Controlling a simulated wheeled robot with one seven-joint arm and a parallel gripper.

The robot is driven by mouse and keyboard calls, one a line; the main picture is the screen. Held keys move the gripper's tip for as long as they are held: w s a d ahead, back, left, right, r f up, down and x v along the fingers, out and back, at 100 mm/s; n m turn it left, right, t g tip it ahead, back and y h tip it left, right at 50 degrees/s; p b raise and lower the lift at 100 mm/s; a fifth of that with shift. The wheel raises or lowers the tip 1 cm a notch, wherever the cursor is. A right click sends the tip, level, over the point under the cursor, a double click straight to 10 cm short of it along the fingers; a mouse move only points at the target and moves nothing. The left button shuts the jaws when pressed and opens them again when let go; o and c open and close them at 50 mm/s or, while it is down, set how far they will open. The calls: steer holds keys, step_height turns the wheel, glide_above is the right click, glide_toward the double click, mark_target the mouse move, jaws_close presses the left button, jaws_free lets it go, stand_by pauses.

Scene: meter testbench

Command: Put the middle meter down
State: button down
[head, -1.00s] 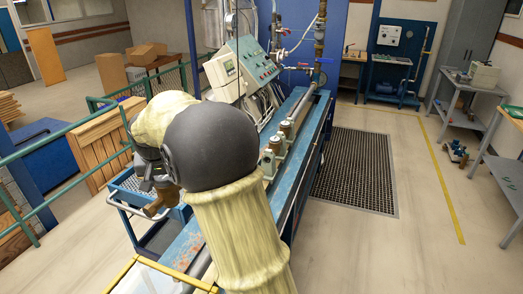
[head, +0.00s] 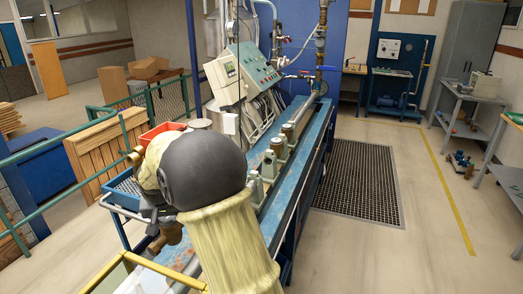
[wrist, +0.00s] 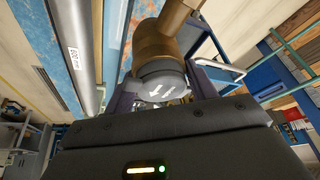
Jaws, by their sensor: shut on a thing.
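A brass meter body (wrist: 155,45) with a grey round cap (wrist: 160,82) is between the fingers of my gripper (wrist: 163,90) in the wrist view. The gripper is shut on it. In the head view a brown brass part of this meter (head: 171,234) shows below my wrist, near the left side of the blue test bench (head: 262,215). My arm's dark joint and pale link hide most of the gripper and meter there. I cannot tell whether the meter touches anything beneath it.
Grey-green bench fittings (head: 268,165) stand in a row along the bench, beyond my arm. A control console (head: 250,75) rises behind. A red bin (head: 160,133) and a blue mesh tray (head: 125,187) lie to the left. The floor right of the bench is open around a grating (head: 355,180).

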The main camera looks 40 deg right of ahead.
steer(key=shift+w+a+n+b, duration=0.2)
steer(key=shift+w+a+b, duration=0.15)
steer(key=shift+w+b, duration=0.15)
steer(key=shift+w+a+n+b, duration=0.2)
steer(key=shift+w+a+b, duration=0.15)
steer(key=shift+w, duration=0.25)
steer(key=shift+w+a+r, duration=0.2)
steer(key=shift+f, duration=0.1)
step_height(320, 180, down, 6)
steer(key=shift+d+f, duration=0.1)
steer(key=shift+s, duration=0.1)
steer(key=shift+f+p, duration=0.3)
steer(key=shift+f, duration=1.55)
